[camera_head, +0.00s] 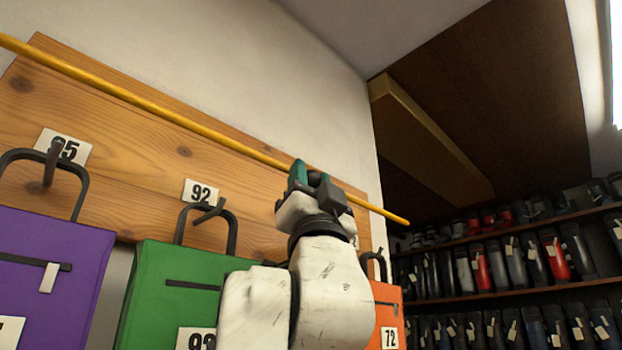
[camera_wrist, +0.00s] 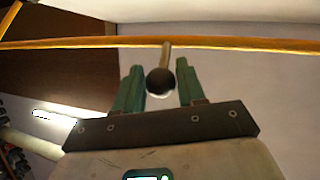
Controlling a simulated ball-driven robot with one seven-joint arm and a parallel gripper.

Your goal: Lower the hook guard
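The hook guard is a long yellow bar (camera_head: 150,108) that slants down to the right across the wooden hook board (camera_head: 150,175), above the hooks. It also crosses the top of the wrist view (camera_wrist: 240,45). There a short stem joins it to a dark round knob (camera_wrist: 160,82). My gripper (camera_head: 312,178) is raised to the bar, right of centre. In the wrist view my gripper's green fingers (camera_wrist: 160,86) are apart, one on each side of the knob, with gaps showing. I cannot tell how deep the knob sits between them.
My arm covers part of the green one. Loaded shelves (camera_head: 510,292) stand at the right.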

